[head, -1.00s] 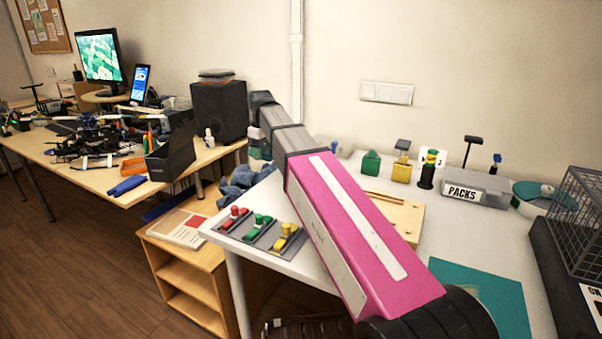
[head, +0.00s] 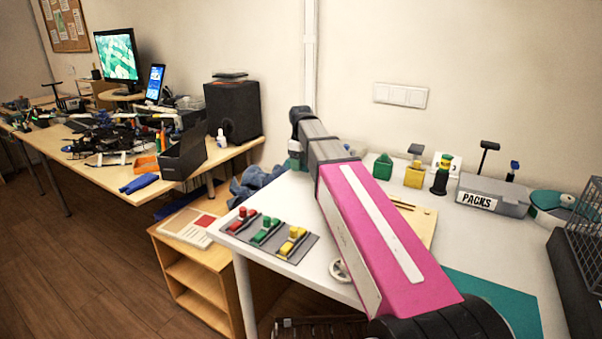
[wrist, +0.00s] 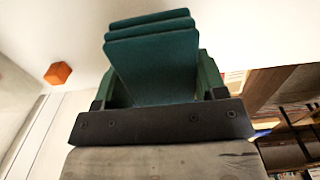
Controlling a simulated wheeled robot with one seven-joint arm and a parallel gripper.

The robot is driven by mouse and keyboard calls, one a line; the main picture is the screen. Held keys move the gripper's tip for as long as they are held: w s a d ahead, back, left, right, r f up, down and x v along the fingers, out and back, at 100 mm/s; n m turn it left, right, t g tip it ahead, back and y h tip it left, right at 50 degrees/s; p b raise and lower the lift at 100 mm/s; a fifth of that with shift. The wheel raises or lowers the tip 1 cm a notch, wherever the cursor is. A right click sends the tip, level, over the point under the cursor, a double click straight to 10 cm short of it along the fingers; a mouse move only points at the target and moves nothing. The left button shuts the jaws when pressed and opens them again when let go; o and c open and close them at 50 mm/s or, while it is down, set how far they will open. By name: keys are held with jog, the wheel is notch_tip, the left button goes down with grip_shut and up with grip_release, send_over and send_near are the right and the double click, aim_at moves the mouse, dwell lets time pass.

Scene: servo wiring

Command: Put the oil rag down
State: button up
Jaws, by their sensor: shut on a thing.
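My gripper (wrist: 156,72) is shut on a folded teal cloth, the oil rag (wrist: 152,48), in the wrist view. The rag stands in several flat layers between the two green fingers. In the head view my pink and grey arm reaches to the back left part of the white table (head: 290,195). The gripper end is mostly hidden behind the arm there. I cannot tell whether the rag touches any surface.
A tray of red, green and yellow parts (head: 268,237) lies on the table's left edge. Green (head: 382,167) and yellow (head: 414,174) blocks and a PACKS box (head: 492,196) stand at the back. A speaker (head: 233,112) and a wooden shelf (head: 190,275) are left.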

aim_at(301, 177)
jog(key=shift+f, duration=2.05)
jog(key=shift+f, duration=0.1)
jog(key=o, duration=1.1)
jog(key=shift+c, duration=0.2)
notch_tip(301, 177, up, 12)
jog(key=shift+r, duration=0.15)
